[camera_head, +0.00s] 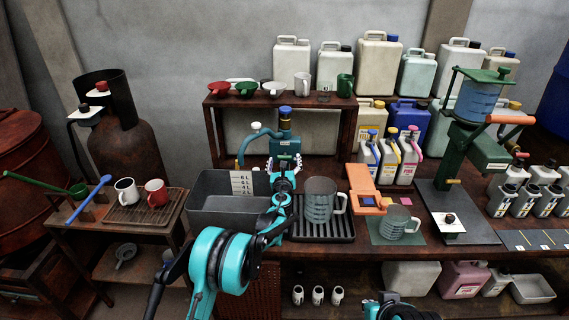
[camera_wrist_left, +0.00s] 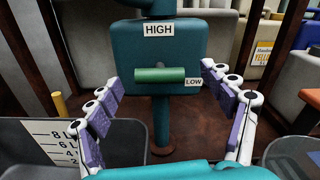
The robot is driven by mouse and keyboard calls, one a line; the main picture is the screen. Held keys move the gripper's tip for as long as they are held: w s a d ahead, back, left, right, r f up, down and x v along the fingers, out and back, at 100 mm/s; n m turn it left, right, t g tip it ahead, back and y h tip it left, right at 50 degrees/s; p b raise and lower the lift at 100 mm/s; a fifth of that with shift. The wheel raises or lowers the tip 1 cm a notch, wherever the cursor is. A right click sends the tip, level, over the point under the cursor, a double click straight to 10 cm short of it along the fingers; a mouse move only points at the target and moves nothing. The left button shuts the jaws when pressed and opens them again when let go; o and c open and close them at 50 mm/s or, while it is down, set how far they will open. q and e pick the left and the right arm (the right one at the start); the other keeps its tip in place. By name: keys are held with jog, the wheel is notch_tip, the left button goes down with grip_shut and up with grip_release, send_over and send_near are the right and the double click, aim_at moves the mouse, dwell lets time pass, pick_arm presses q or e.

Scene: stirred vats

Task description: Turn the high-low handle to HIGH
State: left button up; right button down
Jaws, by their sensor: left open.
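The high-low handle (camera_wrist_left: 160,75) is a green bar on the front of a teal box (camera_wrist_left: 187,51). The bar lies level, its right end beside the LOW label (camera_wrist_left: 194,83). The HIGH label (camera_wrist_left: 158,30) is above it. In the head view the teal box (camera_head: 284,146) stands behind the grey basin and the drip tray, partly hidden by my gripper. My left gripper (camera_head: 285,163) is in front of it, open and empty. In the left wrist view its fingers stand left and right of the handle, apart from it. Part of my right arm shows at the bottom; its jaws are unclear.
A grey basin (camera_head: 196,204) is left of my left gripper. A clear measuring jug (camera_head: 319,203) stands on a black drip tray (camera_head: 335,239) at its right. An orange device (camera_head: 362,186) and a green press (camera_head: 446,150) stand further right. A shelf (camera_head: 216,102) of scoops and mugs is above and behind.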

pick_arm(q)
jog(key=shift+w, duration=0.3)
jog(key=c, duration=1.1)
jog(key=shift+n, duration=0.3)
jog(key=shift+n+p, duration=0.65)
jog(key=shift+n, duration=8.05)
